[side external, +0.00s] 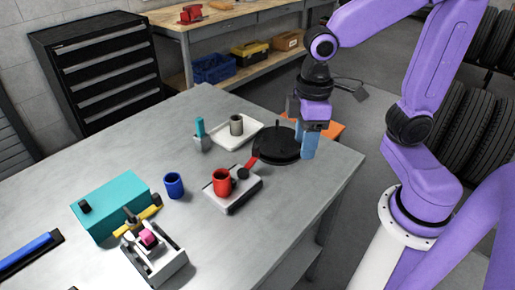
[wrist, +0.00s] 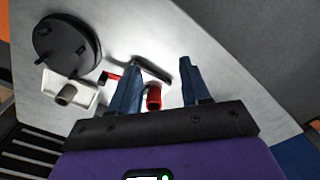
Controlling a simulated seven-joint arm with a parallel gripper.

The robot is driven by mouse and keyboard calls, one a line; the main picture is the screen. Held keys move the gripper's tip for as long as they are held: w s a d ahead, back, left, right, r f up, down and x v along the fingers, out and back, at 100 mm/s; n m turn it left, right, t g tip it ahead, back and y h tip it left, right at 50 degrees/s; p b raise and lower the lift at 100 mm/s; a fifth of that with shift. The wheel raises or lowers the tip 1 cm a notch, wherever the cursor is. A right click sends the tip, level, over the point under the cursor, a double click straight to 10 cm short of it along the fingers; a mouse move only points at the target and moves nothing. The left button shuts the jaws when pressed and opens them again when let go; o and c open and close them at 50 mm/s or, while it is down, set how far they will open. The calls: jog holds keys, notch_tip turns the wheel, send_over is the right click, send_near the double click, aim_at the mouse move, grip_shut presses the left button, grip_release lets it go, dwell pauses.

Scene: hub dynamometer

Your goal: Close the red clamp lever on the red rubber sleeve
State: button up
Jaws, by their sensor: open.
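The red rubber sleeve (side external: 222,183) stands upright on a grey-white clamp fixture (side external: 233,201) near the table's middle. The red clamp lever (side external: 252,161) sticks up at an angle from the fixture's back right, beside a black knob (side external: 242,174). My gripper (side external: 307,150) is open and empty, pointing down right of the lever, apart from it, by the black round plate. In the wrist view the sleeve (wrist: 153,98) shows between the fingers of my gripper (wrist: 159,65), and the lever (wrist: 112,77) is just left of the left finger. The finger partly hides the fixture.
A black round plate (side external: 276,147) with upright pegs lies behind the lever. A white tray (side external: 228,143) holds a grey cup. A blue cup (side external: 174,186), a teal box (side external: 110,205) and a white fixture with a pink part (side external: 149,238) stand left. The table's right front is clear.

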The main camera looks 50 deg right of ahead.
jog(key=w+r+m, duration=0.1)
jog(key=w+m, duration=0.2)
jog(key=w, duration=0.7)
jog(key=m, duration=0.4)
send_near(256, 146)
notch_tip(256, 146, down, 10)
jog(key=shift+w+a+f, duration=0.1)
jog(key=shift+f, duration=0.05)
jog(key=shift+c, duration=0.3)
grip_shut()
